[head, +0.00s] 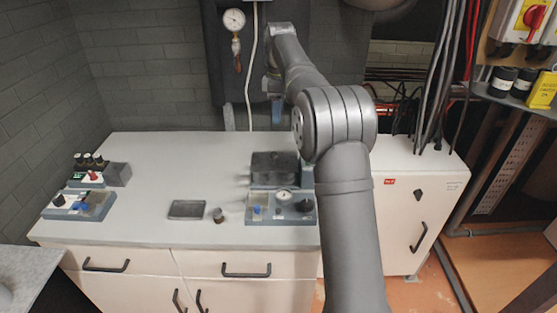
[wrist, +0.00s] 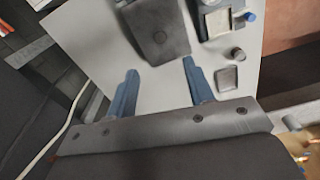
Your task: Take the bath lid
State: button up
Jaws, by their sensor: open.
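The bath lid (head: 275,162) is a dark slab on top of the grey-blue bath unit (head: 262,183), at the back right of the bench. In the wrist view the lid (wrist: 155,28) shows a small round mark or knob and lies just beyond my fingertips. My gripper (wrist: 160,66) is open, with its two blue fingers apart and nothing between them. In the head view my gripper (head: 277,118) hangs behind and above the lid, partly hidden by my arm. I cannot tell its exact height over the lid.
Valve units (head: 78,205) stand at the left edge. The bench (head: 160,165) between is clear.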

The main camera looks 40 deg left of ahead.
jog(key=m+y, duration=0.1)
jog(key=m, duration=0.6)
send_over(274, 154)
jog(key=shift+y, duration=0.3)
jog(key=f, duration=1.1)
jog(key=shift+s+d+f, duration=0.1)
jog(key=shift+s+d, duration=0.05)
jog(key=shift+d, duration=0.05)
jog(key=shift+w+a+f, duration=0.1)
jog(key=shift+w+f, duration=0.05)
jog(key=shift+f, duration=1.15)
jog(key=shift+w+a+f, duration=0.1)
jog(key=shift+f, duration=1.15)
jog(key=c, duration=0.9)
grip_shut()
jog(key=shift+r, duration=0.15)
